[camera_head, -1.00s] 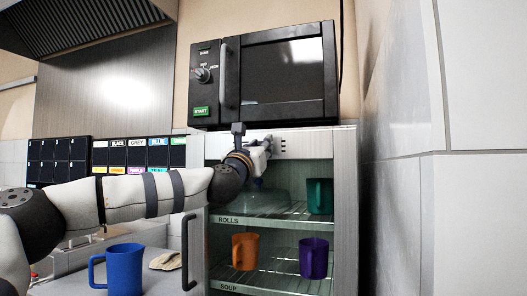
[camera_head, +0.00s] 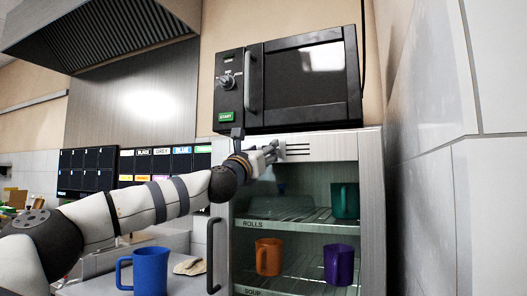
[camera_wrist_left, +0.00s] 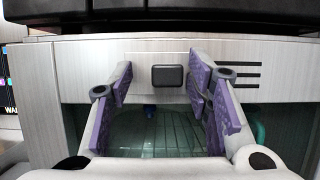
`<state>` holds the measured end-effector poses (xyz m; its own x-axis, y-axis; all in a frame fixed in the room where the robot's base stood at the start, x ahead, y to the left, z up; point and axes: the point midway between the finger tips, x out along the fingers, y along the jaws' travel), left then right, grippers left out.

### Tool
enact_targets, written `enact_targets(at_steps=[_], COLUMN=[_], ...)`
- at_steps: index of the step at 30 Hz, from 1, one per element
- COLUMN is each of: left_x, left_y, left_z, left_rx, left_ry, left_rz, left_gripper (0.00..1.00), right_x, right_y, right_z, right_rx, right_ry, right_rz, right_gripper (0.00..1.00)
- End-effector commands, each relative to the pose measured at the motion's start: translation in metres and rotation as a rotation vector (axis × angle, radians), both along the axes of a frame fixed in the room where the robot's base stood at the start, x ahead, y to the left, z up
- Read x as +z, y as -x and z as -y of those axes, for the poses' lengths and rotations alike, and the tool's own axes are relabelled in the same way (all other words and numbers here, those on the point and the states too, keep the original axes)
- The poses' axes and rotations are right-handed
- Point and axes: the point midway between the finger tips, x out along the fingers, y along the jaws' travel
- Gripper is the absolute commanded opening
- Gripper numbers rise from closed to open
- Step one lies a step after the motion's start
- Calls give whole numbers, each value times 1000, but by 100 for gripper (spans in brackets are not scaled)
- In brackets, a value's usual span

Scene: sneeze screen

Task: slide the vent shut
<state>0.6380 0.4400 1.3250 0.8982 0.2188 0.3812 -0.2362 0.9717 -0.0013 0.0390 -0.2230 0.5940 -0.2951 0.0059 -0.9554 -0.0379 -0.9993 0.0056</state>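The vent is a row of dark horizontal slots (camera_head: 298,150) in the pale panel at the top of the cabinet, under the black oven. In the left wrist view the slots (camera_wrist_left: 238,75) lie right of a small black knob (camera_wrist_left: 168,76) on the same panel. My left gripper (camera_head: 273,152) is at the panel, left of the slots. In the wrist view its purple-padded fingers (camera_wrist_left: 160,80) are spread on either side of the knob, with gaps on both sides. Contact with the panel cannot be told. My right gripper is not in view.
The black oven (camera_head: 290,85) sits above the panel. Below are glass-fronted shelves with a green mug (camera_head: 345,200), an orange mug (camera_head: 268,257) and a purple mug (camera_head: 338,264). A blue mug (camera_head: 150,270) stands on the counter at left. A tiled wall (camera_head: 440,200) closes the right.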

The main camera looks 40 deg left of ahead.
Motion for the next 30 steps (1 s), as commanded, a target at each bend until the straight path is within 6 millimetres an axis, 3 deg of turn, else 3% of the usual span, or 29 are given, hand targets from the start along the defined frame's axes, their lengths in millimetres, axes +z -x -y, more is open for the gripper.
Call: enact_targets(at_steps=[5, 8, 15, 21, 30], left_x=[0, -5, -27, -42, -46], left_y=[3, 14, 67, 100, 109], left_z=[1, 3, 16, 23, 26], left_rx=[-2, -3, -3, -1, 0], left_ry=[0, 1, 1, 2, -1], left_rz=[1, 1, 2, 0, 1], left_gripper=[45, 45, 45, 45, 45], right_x=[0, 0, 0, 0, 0], right_y=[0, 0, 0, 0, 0], right_z=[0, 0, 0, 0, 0], right_rx=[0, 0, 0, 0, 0], right_ry=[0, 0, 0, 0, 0], right_rz=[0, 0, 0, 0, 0], right_gripper=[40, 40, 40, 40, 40])
